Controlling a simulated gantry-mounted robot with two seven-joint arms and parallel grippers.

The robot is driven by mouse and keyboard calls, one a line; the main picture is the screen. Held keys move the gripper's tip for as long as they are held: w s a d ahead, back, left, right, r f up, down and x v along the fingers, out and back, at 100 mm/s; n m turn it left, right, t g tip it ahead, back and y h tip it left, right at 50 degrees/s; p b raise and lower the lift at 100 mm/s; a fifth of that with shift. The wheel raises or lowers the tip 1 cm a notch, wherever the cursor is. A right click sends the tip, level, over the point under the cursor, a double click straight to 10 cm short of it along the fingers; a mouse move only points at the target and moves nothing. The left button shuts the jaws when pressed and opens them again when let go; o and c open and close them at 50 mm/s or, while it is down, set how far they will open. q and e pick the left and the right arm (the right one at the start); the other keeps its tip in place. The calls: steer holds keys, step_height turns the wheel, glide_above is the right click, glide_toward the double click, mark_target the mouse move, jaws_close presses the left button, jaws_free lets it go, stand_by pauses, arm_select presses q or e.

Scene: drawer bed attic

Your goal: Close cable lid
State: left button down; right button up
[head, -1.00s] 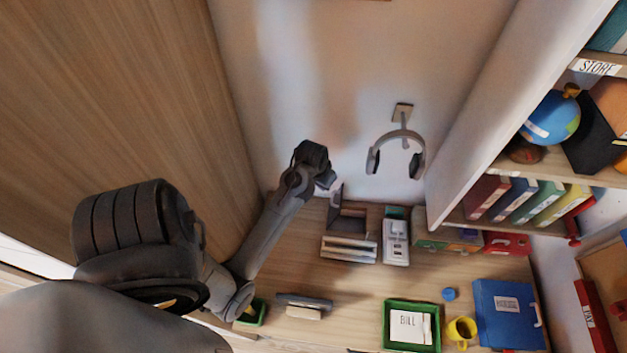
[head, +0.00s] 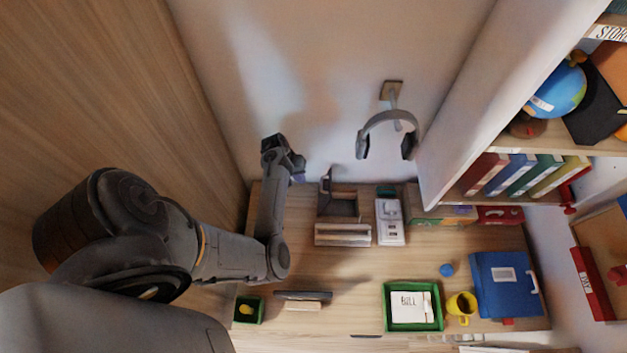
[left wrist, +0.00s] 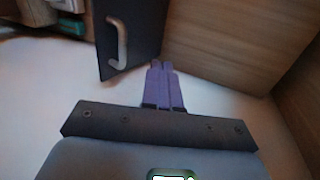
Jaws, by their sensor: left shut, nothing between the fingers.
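The cable lid (head: 325,193) is a dark grey panel with a bar handle, standing raised at the left side of an open compartment (head: 345,207) at the back of the desk. In the left wrist view the lid (left wrist: 143,25) stands upright, its grey handle (left wrist: 119,44) facing the camera. My left gripper (head: 298,173) is left of the lid, close to the back wall. Its purple fingers (left wrist: 162,68) are shut and empty; in the wrist view their tips appear just below the lid's lower right edge. I cannot tell whether they touch it. My right gripper is not in view.
Light wooden slats (head: 343,236) lie in front of the compartment, and a white power strip (head: 390,222) is to its right. Headphones (head: 387,130) hang on the wall above. A wooden panel (head: 110,90) bounds the left side. The desk's middle is mostly clear.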

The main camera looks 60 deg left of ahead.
arm_select(q)
steer(key=shift+w+d+f+p, duration=0.2)
steer(key=shift+w+d+f, duration=0.25)
steer(key=shift+w, duration=0.25)
steer(key=shift+w+d+f+p, duration=0.15)
steer(key=shift+w+d+f, duration=0.3)
steer(key=shift+w, duration=0.25)
steer(key=shift+w+d+f+p, duration=0.2)
steer(key=shift+w+d+f, duration=0.2)
steer(key=shift+w, duration=0.3)
steer(key=shift+w, duration=0.1)
